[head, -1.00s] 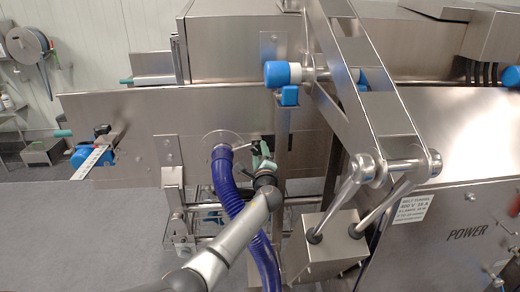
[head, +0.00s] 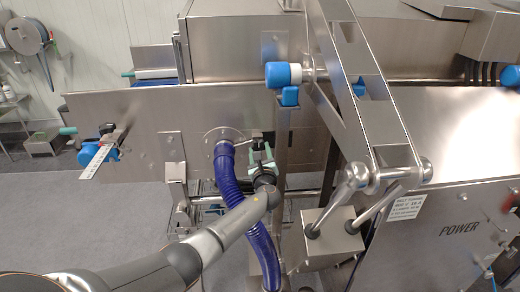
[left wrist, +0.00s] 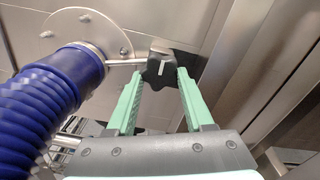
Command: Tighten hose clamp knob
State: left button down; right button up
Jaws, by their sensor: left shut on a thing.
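The hose clamp knob (left wrist: 160,69) is black and lobed with a pale line on its face. It sits at the end of a thin metal rod (left wrist: 124,62) from the clamp on the blue ribbed hose (left wrist: 45,100). In the left wrist view my left gripper (left wrist: 158,82) has its two green fingers around the knob, shut on it. In the head view the left gripper (head: 260,158) is right of the hose's upper end, and the knob (head: 257,141) shows small and dark above it. The hose (head: 230,190) joins a round metal flange (head: 214,136). My right gripper is out of view.
A vertical steel post (head: 283,140) stands close right of the gripper. A steel box (head: 332,236) with two levers is at lower right. The machine's side panel (head: 140,130) lies behind. Open grey floor (head: 110,205) is at left.

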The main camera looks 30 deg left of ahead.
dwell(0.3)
pick_arm(q)
jog(key=shift+c, duration=1.4)
grip_release()
jog(key=shift+s+d+p, duration=0.35)
jog(key=shift+s+d, duration=0.1)
jog(key=shift+s, duration=0.1)
jog(key=p+v, duration=0.1)
jog(key=v, duration=1)
